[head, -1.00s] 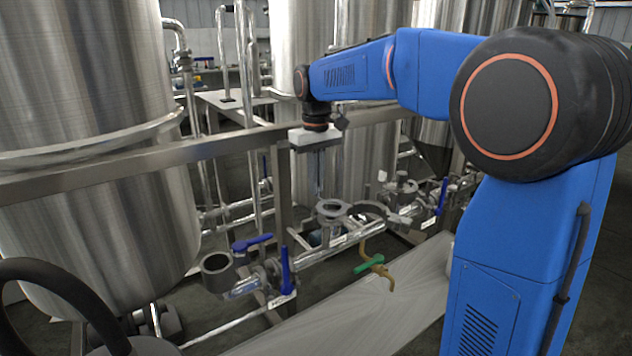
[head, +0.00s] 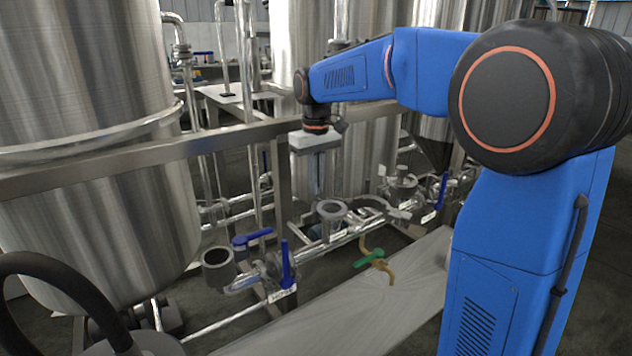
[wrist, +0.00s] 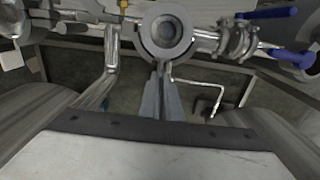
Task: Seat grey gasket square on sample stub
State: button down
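The sample stub (head: 332,226) is an upright metal cup-shaped fitting on the pipe run, left of the green-handled valve. A grey ring, which I take as the grey gasket (wrist: 145,32), shows around the dark round opening in the wrist view. It lies at or very near the stub's top; whether it sits fully flat is too small to tell. My gripper (wrist: 161,68) points down from above, and its narrow fingers (head: 318,190) are close together at the ring's near edge. They look shut on that edge, though the contact itself is hard to see.
An open grey cup fitting (head: 218,268) and blue-handled valves (head: 286,265) stand to the left. A green-handled valve (head: 370,259) with a brass spout is in front. A steel rail (head: 150,155) crosses behind the gripper, before large tanks. The pale bench (head: 400,300) is clear.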

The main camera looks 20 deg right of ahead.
jog(key=shift+f, duration=0.4)
jog(key=c, duration=1.9)
grip_release()
jog(key=shift+r, duration=0.1)
notch_tip(320, 180, up, 17)
jog(key=shift+s+r, duration=0.1)
jog(key=s+d+f+m+t, duration=0.1)
jog(key=s+d+f+t, duration=0.1)
jog(key=s+f, duration=1.1)
jog(key=s+d+f+m+t, duration=0.2)
jog(key=s+d+f, duration=0.3)
jog(key=s+f, duration=0.8)
jog(key=s, duration=0.7)
jog(key=shift+s+m+t, duration=0.15)
jog(key=shift+m+t, duration=0.15)
jog(key=shift+t, duration=0.1)
